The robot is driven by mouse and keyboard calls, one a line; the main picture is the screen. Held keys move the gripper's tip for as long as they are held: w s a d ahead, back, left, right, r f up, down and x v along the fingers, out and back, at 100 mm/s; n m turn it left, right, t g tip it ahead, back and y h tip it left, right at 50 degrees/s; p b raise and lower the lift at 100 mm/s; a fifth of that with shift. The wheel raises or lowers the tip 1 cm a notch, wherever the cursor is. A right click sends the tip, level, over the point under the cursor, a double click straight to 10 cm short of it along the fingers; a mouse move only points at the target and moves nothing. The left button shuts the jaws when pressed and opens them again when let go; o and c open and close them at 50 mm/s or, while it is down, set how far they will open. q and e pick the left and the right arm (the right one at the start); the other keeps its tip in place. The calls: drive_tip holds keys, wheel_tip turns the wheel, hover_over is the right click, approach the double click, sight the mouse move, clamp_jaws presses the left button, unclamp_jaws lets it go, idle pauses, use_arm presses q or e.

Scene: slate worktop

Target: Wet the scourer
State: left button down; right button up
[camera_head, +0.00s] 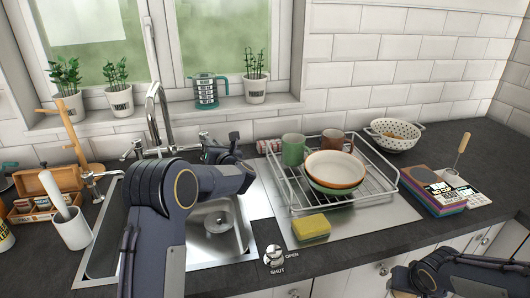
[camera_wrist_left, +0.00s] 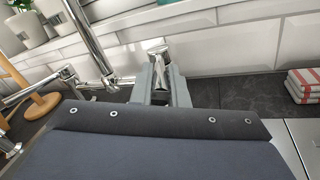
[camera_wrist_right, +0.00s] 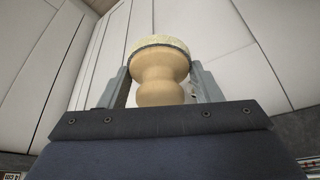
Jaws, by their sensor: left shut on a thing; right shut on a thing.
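My left gripper (camera_head: 226,146) is behind the sink (camera_head: 236,240), right of the tall chrome tap (camera_head: 154,100). In the left wrist view its fingers (camera_wrist_left: 160,88) are shut on a chrome tap handle (camera_wrist_left: 158,56). My right gripper (camera_wrist_right: 160,88) is shut on a round wooden knob (camera_wrist_right: 160,82) with a pale, bristle-like pad; it looks like a scrubbing brush. The head view does not show this gripper, only part of my right arm. A yellow and green sponge scourer (camera_head: 312,228) lies on the drainboard's front edge. I see no running water.
A wire dish rack (camera_head: 375,180) with plates and mugs stands right of the sink. A white pot (camera_head: 72,228) and wooden box stand left. Coloured pads (camera_head: 432,192), a grater and a colander (camera_head: 392,134) are at the right. The front drainboard is mostly clear.

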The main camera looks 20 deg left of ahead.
sight(402, 295)
use_arm(q)
drive_tip(key=shift+w+d+n+g+y, duration=0.2)
drive_tip(key=shift+w+n+g+y, duration=0.05)
drive_tip(key=shift+n+g+y, duration=0.15)
use_arm(e)
drive_tip(key=shift+f, duration=0.45)
use_arm(q)
drive_tip(key=c, duration=1.4)
unclamp_jaws()
drive_tip(key=shift+c, duration=0.2)
drive_tip(key=shift+s, duration=0.1)
